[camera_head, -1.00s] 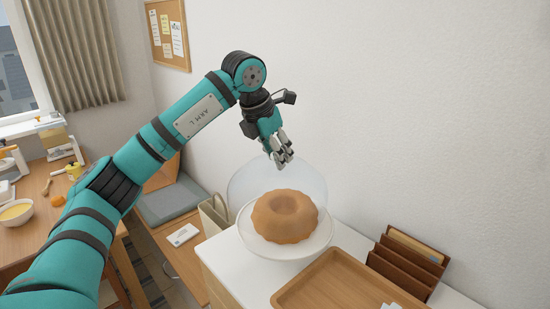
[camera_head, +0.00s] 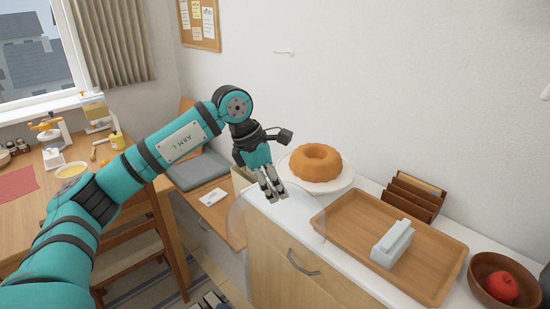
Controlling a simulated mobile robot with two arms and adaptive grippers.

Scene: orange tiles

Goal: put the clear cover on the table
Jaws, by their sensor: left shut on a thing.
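The ring cake (camera_head: 316,163) sits uncovered on the white plate (camera_head: 343,183), behind and right of the gripper. The wooden table (camera_head: 28,222) stands at the left under the window. My right gripper is not in view.
The table bears a red mat (camera_head: 16,184), a yellow-filled bowl (camera_head: 72,171) and kitchen items. A chair (camera_head: 140,240) and a bench with a grey cushion (camera_head: 195,170) stand between table and cabinet. The cabinet holds a wooden tray (camera_head: 340,222) and a letter rack (camera_head: 412,198).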

